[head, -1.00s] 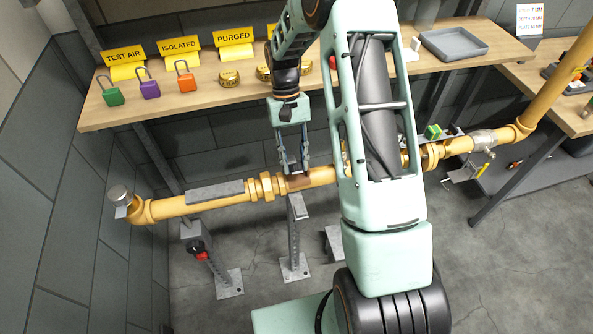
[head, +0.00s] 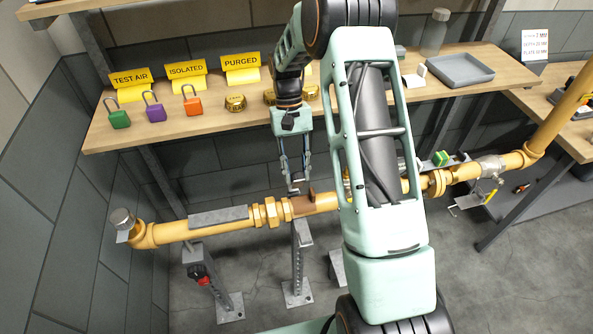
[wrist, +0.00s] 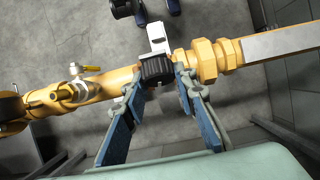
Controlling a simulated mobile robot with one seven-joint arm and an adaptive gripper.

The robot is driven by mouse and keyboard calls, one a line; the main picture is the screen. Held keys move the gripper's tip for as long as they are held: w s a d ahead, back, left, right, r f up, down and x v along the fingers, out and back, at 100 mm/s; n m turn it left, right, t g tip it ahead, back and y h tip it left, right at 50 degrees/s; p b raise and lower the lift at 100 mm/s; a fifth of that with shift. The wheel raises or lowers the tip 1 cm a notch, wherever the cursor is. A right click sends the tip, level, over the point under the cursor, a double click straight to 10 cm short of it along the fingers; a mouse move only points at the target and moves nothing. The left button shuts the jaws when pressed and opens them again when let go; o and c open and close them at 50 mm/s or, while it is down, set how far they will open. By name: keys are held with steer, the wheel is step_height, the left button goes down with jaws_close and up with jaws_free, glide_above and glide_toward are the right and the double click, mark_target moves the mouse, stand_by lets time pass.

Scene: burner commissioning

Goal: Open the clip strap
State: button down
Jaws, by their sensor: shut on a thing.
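The brown clip strap (head: 318,202) sits on the yellow pipe (head: 180,230), just right of the brass union, above a grey support post. A small brown flap stands up from its left end. My gripper (head: 297,188) reaches down from the shelf side, its fingertips just above and behind the pipe. In the wrist view, my gripper (wrist: 160,78) has its two blue-padded fingers on either side of a dark ribbed block (wrist: 157,70) on the pipe and is shut on it. I take this block to be part of the strap. The fingers hide its sides.
The brass union (head: 272,212) and a grey flat bar (head: 218,216) lie left along the pipe. A valve (head: 487,168) is at the right. The wooden shelf (head: 215,120) behind carries padlocks, yellow signs and a grey tray (head: 460,69). My arm hides the pipe's middle.

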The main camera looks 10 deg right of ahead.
steer(key=shift+w+f, duration=0.2)
steer(key=c, duration=1.7)
jaws_free()
steer(key=shift+w+f, duration=0.1)
steer(key=shift+w, duration=0.05)
steer(key=v, duration=1.2)
